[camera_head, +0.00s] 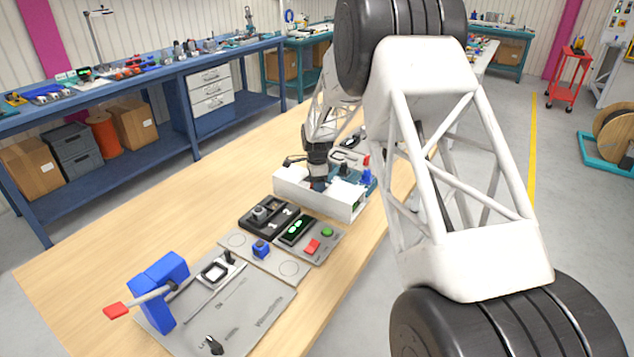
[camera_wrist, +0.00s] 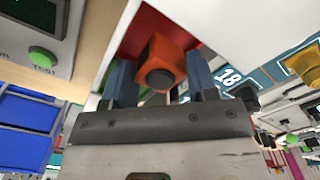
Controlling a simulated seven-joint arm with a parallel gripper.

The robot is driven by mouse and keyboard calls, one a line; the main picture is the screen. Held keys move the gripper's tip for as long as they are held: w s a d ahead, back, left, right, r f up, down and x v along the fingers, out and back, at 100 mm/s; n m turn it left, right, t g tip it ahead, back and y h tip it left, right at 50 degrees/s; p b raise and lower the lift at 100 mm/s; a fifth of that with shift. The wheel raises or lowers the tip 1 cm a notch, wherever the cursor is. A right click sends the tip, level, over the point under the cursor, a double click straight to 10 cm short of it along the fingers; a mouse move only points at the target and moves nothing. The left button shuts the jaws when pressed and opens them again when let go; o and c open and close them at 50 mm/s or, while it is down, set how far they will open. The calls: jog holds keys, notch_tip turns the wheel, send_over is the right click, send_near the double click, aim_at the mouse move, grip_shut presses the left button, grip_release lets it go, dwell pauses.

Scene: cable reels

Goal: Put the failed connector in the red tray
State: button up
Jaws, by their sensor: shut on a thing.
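My gripper (camera_wrist: 160,68) is shut on an orange block-like connector (camera_wrist: 168,52) with a dark round end, held between its two blue-grey fingers in the wrist view. A red surface (camera_wrist: 141,32), which looks like the red tray's inside, lies right behind the connector. I cannot tell whether the connector touches it. In the head view my gripper (camera_head: 318,182) reaches down into a white-walled box (camera_head: 318,202) on the wooden table. The connector and the red surface are hidden there by the box wall and my arm.
A test panel with a green display (camera_head: 295,229), a red button (camera_head: 312,247) and a green button (camera_head: 327,232) lies before the box. A blue connector (camera_head: 261,249) stands on a grey plate. A blue lever press (camera_head: 160,285) stands at the front left. Bare table lies left.

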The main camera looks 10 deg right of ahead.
jog(key=shift+f, duration=0.25)
jog(key=shift+f, duration=0.85)
jog(key=o, duration=1)
notch_tip(320, 180, up, 7)
jog(key=shift+a+f, duration=0.1)
jog(key=shift+a, duration=0.05)
jog(key=shift+r, duration=0.65)
